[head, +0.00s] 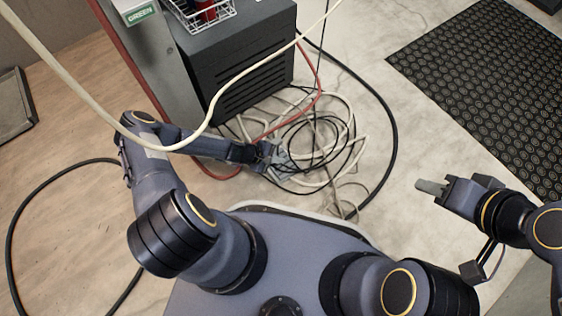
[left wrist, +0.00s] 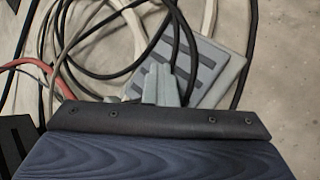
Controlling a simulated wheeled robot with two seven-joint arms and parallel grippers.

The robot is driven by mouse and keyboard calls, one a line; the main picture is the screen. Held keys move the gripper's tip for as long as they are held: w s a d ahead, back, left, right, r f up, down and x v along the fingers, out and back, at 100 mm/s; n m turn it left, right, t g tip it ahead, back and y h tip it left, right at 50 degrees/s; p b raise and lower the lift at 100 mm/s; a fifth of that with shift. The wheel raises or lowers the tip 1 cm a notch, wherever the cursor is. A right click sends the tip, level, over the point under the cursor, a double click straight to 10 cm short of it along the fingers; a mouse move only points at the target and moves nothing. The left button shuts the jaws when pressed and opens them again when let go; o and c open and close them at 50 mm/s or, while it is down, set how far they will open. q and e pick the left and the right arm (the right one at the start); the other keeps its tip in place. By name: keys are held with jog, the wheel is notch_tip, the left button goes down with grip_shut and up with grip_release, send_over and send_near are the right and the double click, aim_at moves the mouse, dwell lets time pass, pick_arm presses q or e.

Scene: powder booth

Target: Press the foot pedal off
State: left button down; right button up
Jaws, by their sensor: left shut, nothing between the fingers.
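The foot pedal (left wrist: 208,66) is a grey plate with dark ridged strips, seen in the left wrist view just beyond my fingers. It lies on the floor among loose cables. Black cables cross its left part. My left gripper (left wrist: 163,84) is shut and empty, its fingertips over the near left edge of the pedal; I cannot tell whether they touch it. In the head view my left gripper (head: 276,156) reaches down into the cable tangle, and the pedal is hard to make out there. My right gripper (head: 432,187) is held out over bare floor at the right, away from the pedal; its finger gap is not clear.
Tangled white, black and red cables (head: 325,130) lie around the pedal. A dark vented cabinet (head: 255,75) with a wire basket (head: 185,14) on top stands behind. A pale hose (head: 225,90) hangs across the view. A black studded mat (head: 490,75) lies at right.

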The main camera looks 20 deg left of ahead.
pick_arm(q)
jog(key=shift+s+a+r, duration=0.1)
jog(key=shift+a, duration=0.05)
notch_tip(320, 180, up, 6)
jog(key=p, duration=0.5)
dwell(0.3)
dwell(0.4)
